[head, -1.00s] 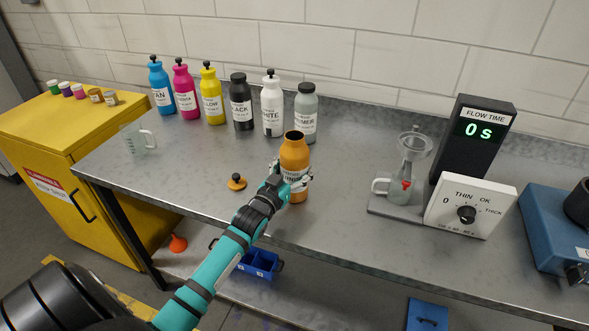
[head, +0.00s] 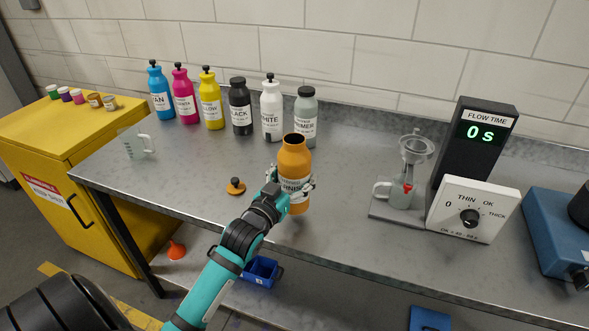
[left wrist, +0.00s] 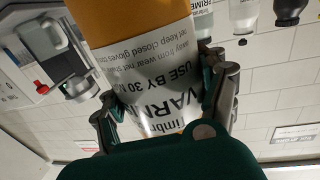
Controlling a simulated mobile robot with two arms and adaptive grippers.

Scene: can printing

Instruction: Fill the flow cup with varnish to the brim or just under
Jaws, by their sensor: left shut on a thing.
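My left gripper (head: 290,191) is shut around the lower part of the orange varnish bottle (head: 293,158). The bottle is upright with its mouth uncapped, near the bench's front edge. Its label also shows in the left wrist view (left wrist: 145,75), upside down. An orange cap with a black knob (head: 235,187) lies on the bench to the left. The level inside the cup cannot be told. My right gripper is not in view.
The flow time display (head: 486,131) reads 0 s, behind a white dial box (head: 472,209). Several ink bottles, including cyan (head: 160,92) and primer (head: 305,118), line the wall. A clear measuring jug (head: 138,146) stands at left. The bench between bottle and stand is clear.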

